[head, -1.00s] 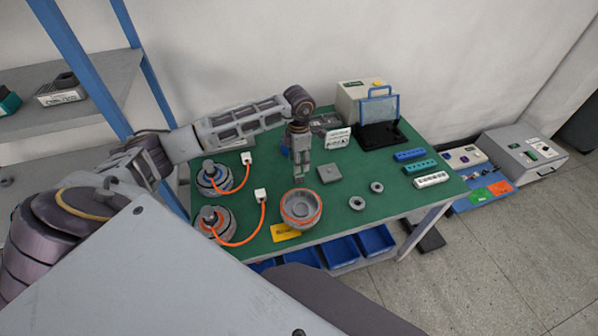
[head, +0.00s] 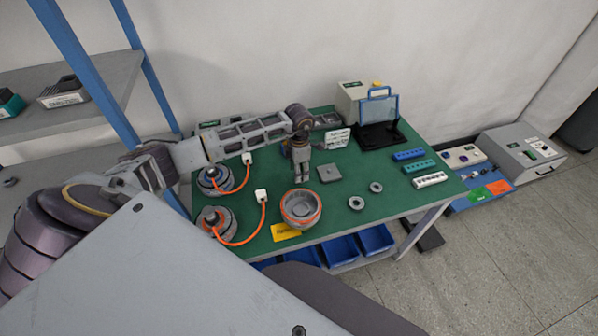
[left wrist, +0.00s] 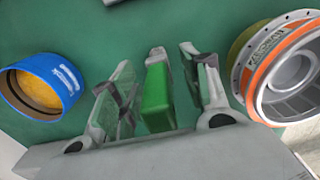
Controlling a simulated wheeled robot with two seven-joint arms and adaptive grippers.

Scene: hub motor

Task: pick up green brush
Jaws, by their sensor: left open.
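The green brush (left wrist: 157,92) shows in the left wrist view as a green block with a grey end, on the green table top. My left gripper (left wrist: 156,85) is open, with one finger on each side of the brush and a visible gap to each. In the head view my left gripper (head: 301,178) points down over the table, behind the round orange-rimmed housing. The brush is hidden by the gripper in the head view. My right gripper is not in view.
The orange-rimmed housing (head: 301,209) stands close by; a blue can (left wrist: 40,86) shows on the other side. Two motors with orange cables (head: 216,178) are at the left. A square grey plate (head: 330,173) and small rings (head: 356,202) lie to the right.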

